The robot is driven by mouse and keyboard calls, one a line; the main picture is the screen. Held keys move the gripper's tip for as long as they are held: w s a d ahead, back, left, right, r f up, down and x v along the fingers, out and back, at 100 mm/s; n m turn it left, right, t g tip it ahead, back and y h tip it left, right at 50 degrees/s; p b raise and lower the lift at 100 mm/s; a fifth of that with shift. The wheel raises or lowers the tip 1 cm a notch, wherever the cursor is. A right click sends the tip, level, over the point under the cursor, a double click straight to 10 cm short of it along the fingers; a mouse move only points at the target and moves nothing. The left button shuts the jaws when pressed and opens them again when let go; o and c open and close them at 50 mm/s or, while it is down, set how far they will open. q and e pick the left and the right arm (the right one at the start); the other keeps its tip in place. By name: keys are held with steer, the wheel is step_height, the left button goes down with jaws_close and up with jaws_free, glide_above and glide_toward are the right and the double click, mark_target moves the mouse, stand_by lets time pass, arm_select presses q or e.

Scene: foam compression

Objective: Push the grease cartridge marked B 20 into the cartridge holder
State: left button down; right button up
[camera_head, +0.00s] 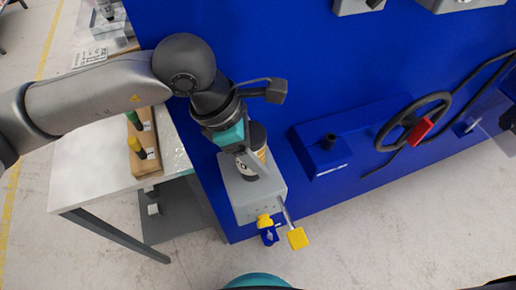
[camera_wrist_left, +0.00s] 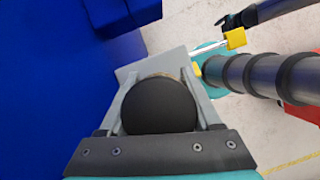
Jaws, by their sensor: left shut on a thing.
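My left gripper (camera_head: 252,162) is shut on a cartridge with a black round end (camera_wrist_left: 160,106). In the head view the cartridge (camera_head: 260,154) shows a dark top and a yellowish label band, partly hidden by the gripper; I cannot read its mark. The gripper comes down from above. The cartridge stands over the grey box-shaped holder (camera_head: 243,205) on the blue panel's edge. How deep it sits in the holder is hidden. In the wrist view the two fingers lie on either side of the black end. My right gripper is not clearly in view.
The holder has a lever with a yellow end (camera_head: 298,239) and a yellow-and-blue fitting (camera_head: 266,225) at its front. A white table (camera_head: 90,185) at left bears a wooden rack (camera_head: 150,165) with a green and a yellow item. A black handwheel (camera_head: 413,121) with a red part is at right.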

mark_target(256, 133)
arm_select(q)
steer(key=shift+f+b, duration=0.4)
jaws_free()
stand_by(0.5)
steer(key=shift+r+p, duration=1.7)
steer(key=shift+r, duration=1.35)
steer(key=v, duration=0.7)
steer(key=shift+a+r, duration=0.1)
steer(key=shift+r, duration=0.15)
steer(key=shift+s, duration=0.15)
